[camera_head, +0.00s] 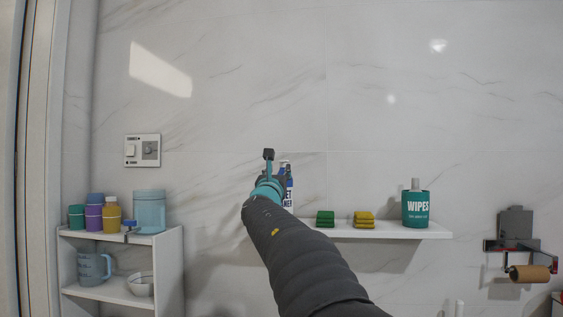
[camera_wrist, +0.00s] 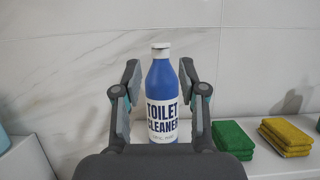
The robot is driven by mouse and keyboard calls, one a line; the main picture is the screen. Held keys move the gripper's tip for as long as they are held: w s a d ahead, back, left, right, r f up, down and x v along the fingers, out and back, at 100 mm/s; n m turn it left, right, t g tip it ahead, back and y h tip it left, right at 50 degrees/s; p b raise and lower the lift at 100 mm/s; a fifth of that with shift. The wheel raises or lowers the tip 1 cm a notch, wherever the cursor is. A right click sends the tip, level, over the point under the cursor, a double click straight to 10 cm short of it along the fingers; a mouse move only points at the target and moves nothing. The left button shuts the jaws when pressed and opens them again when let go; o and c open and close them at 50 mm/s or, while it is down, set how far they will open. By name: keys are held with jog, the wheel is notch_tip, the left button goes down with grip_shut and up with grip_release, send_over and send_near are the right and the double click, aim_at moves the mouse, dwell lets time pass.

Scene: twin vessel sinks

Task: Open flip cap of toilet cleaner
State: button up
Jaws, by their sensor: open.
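The toilet cleaner (camera_wrist: 162,97) is a blue bottle with a white label and a white cap (camera_wrist: 161,48). It stands upright on a white shelf. In the wrist view it is between the two fingers of my gripper (camera_wrist: 161,78), which is open with a gap on each side of the bottle. The cap shows above the fingertips and looks shut. In the head view the toilet cleaner (camera_head: 289,190) is mostly hidden behind my arm and gripper (camera_head: 268,165). The bottle's base is hidden in the wrist view.
Green sponges (camera_head: 325,218) and yellow sponges (camera_head: 364,219) lie right of the bottle on the wall shelf (camera_head: 400,231). A teal wipes canister (camera_head: 416,208) stands further right. A low white shelf unit (camera_head: 170,260) with cups and bottles is at the left. The wall rises close behind.

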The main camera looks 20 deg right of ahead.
jog(key=shift+p+x, duration=0.9)
jog(key=shift+x, duration=2.05)
grip_shut()
